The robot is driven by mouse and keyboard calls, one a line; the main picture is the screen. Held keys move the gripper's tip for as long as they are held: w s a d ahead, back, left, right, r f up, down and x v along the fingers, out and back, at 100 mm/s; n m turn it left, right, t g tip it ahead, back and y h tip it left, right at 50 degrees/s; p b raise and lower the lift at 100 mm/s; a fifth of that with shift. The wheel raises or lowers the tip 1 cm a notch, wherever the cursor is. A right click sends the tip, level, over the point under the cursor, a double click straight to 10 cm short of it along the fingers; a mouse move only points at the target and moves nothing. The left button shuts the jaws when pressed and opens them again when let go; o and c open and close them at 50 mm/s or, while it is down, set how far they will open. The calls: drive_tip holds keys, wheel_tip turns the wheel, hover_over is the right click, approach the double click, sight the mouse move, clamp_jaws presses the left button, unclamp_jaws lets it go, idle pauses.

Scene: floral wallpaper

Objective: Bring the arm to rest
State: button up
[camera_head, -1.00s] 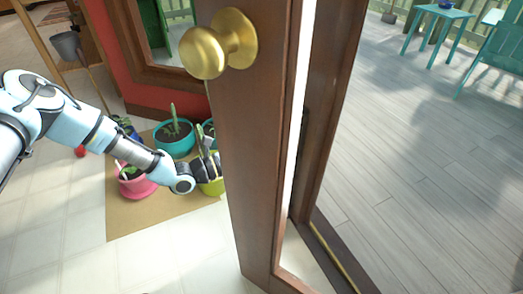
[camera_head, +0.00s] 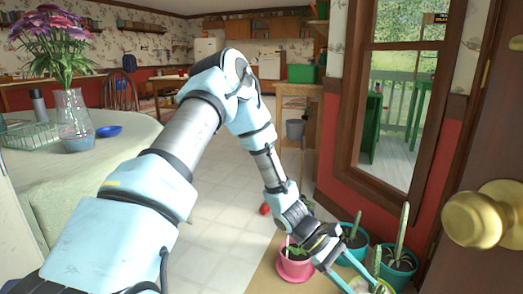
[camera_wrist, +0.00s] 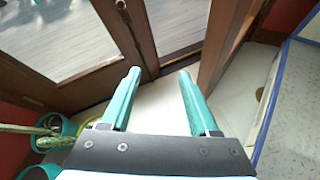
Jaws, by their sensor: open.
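My pale blue and grey arm (camera_head: 180,150) rises from the lower left of the head view, bends at the elbow and slopes down toward the potted plants at lower right. My gripper (camera_head: 368,280) is at its lower end, over or in front of the pots; the exact gap is hard to tell. In the wrist view, the two teal fingers of my gripper (camera_wrist: 160,78) are apart with nothing between them. Behind them are pale floor and the foot of a brown door frame (camera_wrist: 150,50).
A brown door with a brass knob (camera_head: 488,215) is at right. A pink pot (camera_head: 295,268) and teal pots (camera_head: 398,268) stand close to the gripper. A table with a flower vase (camera_head: 73,120) is at left.

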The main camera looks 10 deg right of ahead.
drive_tip(key=w+a+r+m+t+y, duration=0.2)
drive_tip(key=w+a+r+t, duration=0.3)
drive_tip(key=a, duration=0.6)
drive_tip(key=w+a+r+m+t+y, duration=0.1)
drive_tip(key=w+a+r+m+y, duration=0.1)
drive_tip(key=w+a, duration=0.75)
drive_tip(key=a+r+m+t+y, duration=0.1)
drive_tip(key=a+r+t+y, duration=0.4)
drive_tip(key=a, duration=1.4)
wheel_tip(320, 180, up, 28)
drive_tip(key=h+p, duration=0.1)
drive_tip(key=p, duration=2.3)
drive_tip(key=shift+s+a+m+h, duration=0.3)
drive_tip(key=shift+s+a+h, duration=0.1)
drive_tip(key=shift+f, duration=0.15)
